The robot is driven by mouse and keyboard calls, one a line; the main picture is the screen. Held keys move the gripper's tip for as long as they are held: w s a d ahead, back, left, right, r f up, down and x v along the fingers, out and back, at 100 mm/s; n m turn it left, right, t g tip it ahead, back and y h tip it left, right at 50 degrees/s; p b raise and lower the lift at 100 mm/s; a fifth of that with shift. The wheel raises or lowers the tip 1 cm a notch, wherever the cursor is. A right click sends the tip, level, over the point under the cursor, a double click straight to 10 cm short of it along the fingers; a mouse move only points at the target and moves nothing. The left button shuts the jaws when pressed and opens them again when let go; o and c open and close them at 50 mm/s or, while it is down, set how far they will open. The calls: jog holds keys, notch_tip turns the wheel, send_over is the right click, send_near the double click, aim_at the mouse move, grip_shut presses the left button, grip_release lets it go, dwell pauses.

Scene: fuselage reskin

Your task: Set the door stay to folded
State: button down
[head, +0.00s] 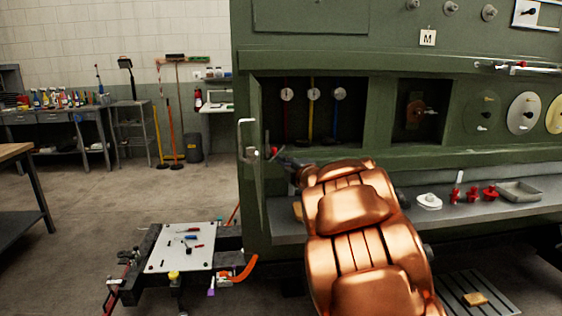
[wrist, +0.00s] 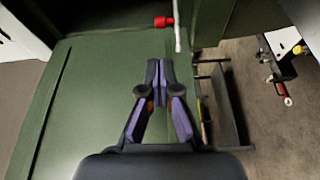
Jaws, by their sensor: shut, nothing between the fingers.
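A green door (head: 248,185) stands swung out at the left end of the green cabinet, with a pale bent rod (head: 241,133) at its upper edge. A small red-tipped piece (head: 273,151) shows just right of it. In the wrist view a red knob (wrist: 163,21) and a pale rod (wrist: 178,32) sit at the top, beyond my fingertips. They look like parts of the door stay, but I cannot tell its setting. My gripper (wrist: 158,66) is shut and empty over a green panel (wrist: 85,90), apart from the knob. In the head view my arm hides most of the gripper.
A low cart with a white top (head: 181,248) stands left of the cabinet. Gauges (head: 313,94) sit in the open recess.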

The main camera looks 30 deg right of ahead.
aim_at(272, 159)
jog(key=w+p, duration=0.2)
jog(key=w, duration=0.7)
jog(key=shift+a, duration=0.15)
jog(key=shift+r, duration=0.1)
jog(key=shift+s+d+r+y+p, duration=0.1)
jog(key=shift+d+y+p, duration=0.15)
jog(key=shift+p, duration=0.25)
jog(key=shift+s+n+y, duration=0.1)
jog(key=shift+n+y, duration=0.15)
jog(key=shift+n, duration=0.05)
